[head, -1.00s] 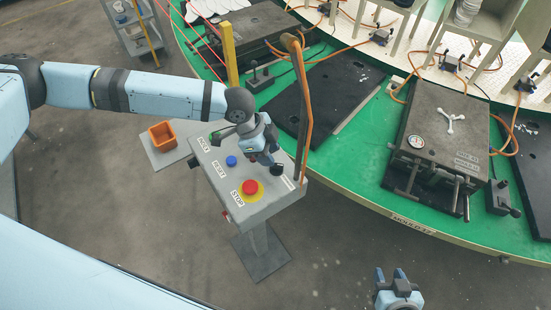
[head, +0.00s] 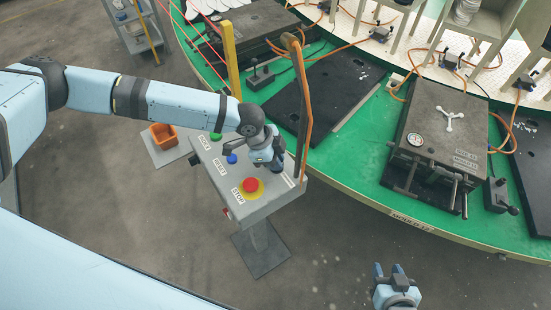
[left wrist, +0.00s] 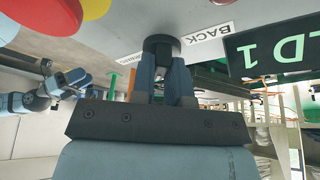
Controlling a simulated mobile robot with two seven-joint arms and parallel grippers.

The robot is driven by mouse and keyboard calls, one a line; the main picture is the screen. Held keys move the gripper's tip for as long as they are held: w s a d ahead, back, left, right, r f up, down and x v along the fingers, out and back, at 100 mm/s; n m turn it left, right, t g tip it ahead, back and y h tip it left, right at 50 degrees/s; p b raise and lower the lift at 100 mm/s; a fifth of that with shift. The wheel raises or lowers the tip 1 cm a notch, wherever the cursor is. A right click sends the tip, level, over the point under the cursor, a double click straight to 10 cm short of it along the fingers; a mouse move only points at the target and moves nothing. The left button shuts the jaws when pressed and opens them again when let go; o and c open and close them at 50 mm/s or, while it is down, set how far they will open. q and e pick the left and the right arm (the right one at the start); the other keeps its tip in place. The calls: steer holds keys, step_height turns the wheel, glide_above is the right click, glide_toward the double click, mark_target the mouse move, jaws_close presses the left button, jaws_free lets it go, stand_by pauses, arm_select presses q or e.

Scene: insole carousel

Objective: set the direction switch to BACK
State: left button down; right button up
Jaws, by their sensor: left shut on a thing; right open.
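The grey control box (head: 222,182) stands on a post beside the green carousel. My left gripper (head: 272,160) is over its far right corner. In the left wrist view, the left gripper (left wrist: 161,60) is shut on a black round knob, the direction switch (left wrist: 161,42). A white BACK label (left wrist: 208,34) sits on the panel just to the right of the knob. The fingers hide part of the knob, and I cannot tell its exact setting. My right gripper (head: 389,270) is open and empty over the floor at the lower right.
The panel has a red STOP button (head: 250,186), a blue button (head: 231,158) and a green button (head: 215,135). An upright post (head: 300,110) with an orange cable rises close to my left gripper. An orange bin (head: 163,136) lies behind the box. The floor in front is clear.

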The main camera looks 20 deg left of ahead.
arm_select(q)
steer(key=shift+n, duration=0.3)
steer(key=shift+n+t, duration=0.3)
steer(key=shift+n, duration=0.2)
steer(key=n+t, duration=0.1)
steer(key=n, duration=0.4)
steer(key=shift+s+t+y, duration=0.15)
steer(key=shift+t+y, duration=0.25)
steer(key=n+y, duration=0.1)
steer(key=n, duration=0.1)
steer(key=n+t, duration=0.1)
steer(key=n, duration=0.2)
steer(key=shift+d+y, duration=0.1)
steer(key=shift+y, duration=0.3)
steer(key=shift+n, duration=0.3)
steer(key=c, duration=1.1)
jaws_free()
